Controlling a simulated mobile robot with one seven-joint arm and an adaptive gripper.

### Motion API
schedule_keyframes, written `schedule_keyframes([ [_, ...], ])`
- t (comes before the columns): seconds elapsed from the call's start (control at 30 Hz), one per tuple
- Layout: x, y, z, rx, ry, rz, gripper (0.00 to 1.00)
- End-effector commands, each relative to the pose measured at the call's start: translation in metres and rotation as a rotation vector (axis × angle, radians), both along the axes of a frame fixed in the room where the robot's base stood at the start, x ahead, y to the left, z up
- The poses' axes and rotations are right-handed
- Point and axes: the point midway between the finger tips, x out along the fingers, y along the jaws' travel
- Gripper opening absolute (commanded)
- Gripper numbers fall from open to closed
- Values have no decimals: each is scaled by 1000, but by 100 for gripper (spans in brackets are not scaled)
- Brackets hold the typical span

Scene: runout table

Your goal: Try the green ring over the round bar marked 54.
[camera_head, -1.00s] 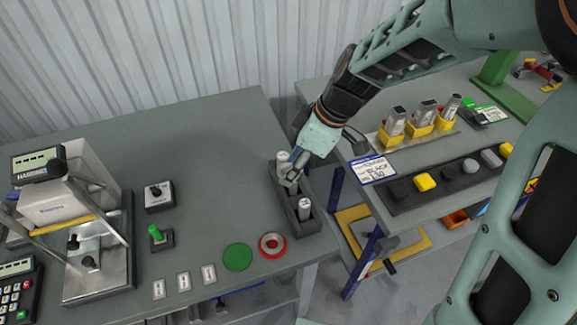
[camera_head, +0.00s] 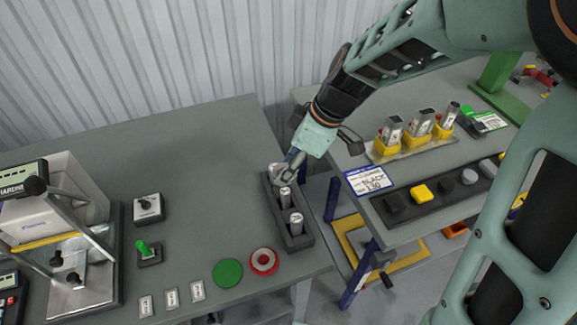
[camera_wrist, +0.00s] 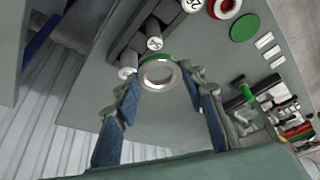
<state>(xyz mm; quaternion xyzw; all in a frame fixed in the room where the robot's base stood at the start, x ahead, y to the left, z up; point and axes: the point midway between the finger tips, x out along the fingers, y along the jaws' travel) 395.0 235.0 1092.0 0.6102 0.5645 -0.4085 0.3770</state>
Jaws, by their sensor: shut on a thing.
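My gripper (camera_head: 283,177) is shut on the green ring (camera_wrist: 157,73), a silvery ring with a green edge, held between the blue fingertips in the wrist view. A dark rack holds upright grey round bars with pale marked tops. In the head view the middle bar (camera_head: 285,197) and front bar (camera_head: 296,223) show, and my gripper is over the rack's far end, covering much of it. In the wrist view the far bar (camera_wrist: 127,73) stands just beside the ring's left edge, apparently outside it.
A red ring (camera_head: 264,262) and a bare green disc (camera_head: 228,273) lie in front of the rack (camera_head: 304,240). Several white labels, a green-knobbed block (camera_head: 149,253) and a press-like device stand left. A second table with yellow holders (camera_head: 418,127) is right. The middle of the bench is clear.

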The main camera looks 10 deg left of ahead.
Motion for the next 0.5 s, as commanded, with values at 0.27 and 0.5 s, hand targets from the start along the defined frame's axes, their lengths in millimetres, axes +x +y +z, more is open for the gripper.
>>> schedule_keyframes([
  [0.27, 0, 0, -19, 0, 0, 0, 10],
  [0.5, 0, 0, -38, 0, -1, 1, 10],
])
